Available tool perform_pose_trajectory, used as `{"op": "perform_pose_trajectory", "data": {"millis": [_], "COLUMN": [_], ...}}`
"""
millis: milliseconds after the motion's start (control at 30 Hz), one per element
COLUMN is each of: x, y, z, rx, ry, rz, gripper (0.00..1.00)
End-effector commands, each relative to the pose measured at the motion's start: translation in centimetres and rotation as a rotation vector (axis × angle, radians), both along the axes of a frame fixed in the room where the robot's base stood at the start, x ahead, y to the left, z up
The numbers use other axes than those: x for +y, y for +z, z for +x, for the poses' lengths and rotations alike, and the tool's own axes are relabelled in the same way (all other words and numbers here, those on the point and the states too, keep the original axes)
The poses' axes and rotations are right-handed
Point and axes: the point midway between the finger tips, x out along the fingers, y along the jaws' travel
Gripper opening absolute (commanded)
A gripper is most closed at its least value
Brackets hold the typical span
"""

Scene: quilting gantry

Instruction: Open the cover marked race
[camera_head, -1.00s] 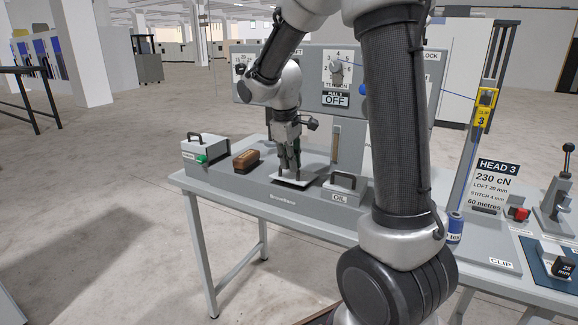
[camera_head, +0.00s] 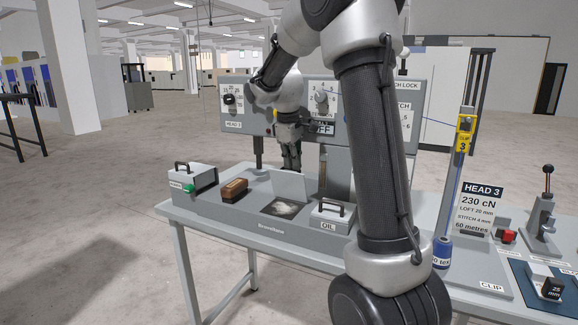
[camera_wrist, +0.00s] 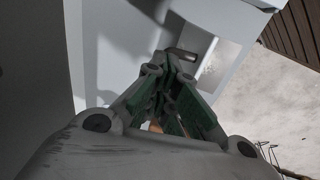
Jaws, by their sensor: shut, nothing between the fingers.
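The middle cover (camera_head: 288,186) stands raised at the back edge of its opening, and I can read no mark on it. The uncovered opening (camera_head: 283,209) in front of it shows a pale, shiny inside. My gripper (camera_head: 291,168) hangs at the raised cover's top edge, its fingertips partly hidden there; I cannot tell whether they touch it. In the wrist view the green-padded fingers (camera_wrist: 178,105) are shut and empty, with pale panel surfaces beyond them.
A cover marked OIL (camera_head: 330,214) with a black handle is shut just right of the opening. A brown wooden block (camera_head: 234,190) and a handled grey box (camera_head: 193,179) with a green knob stand to the left. The dial panel (camera_head: 262,106) rises behind my gripper.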

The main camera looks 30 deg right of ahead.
Motion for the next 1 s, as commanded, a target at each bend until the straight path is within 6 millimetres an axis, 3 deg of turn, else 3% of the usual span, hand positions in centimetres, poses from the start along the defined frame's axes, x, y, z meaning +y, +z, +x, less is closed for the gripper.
{"op": "perform_pose_trajectory", "data": {"millis": [33,767,800,967,1000], "x": [0.09,-0.49,-0.49,-0.47,-0.47], "y": [-1.73,-1.73,-1.73,-1.73,-1.72], "z": [-0.62,-0.10,-0.10,-0.09,-0.09], "rx": [0.038,0.042,0.042,0.042,0.042], "ry": [-0.008,-0.002,-0.002,-0.002,-0.001], "rz": [0.016,0.016,0.016,0.016,0.015], "gripper": [0.00,0.00,0.02,0.31,0.31]}}
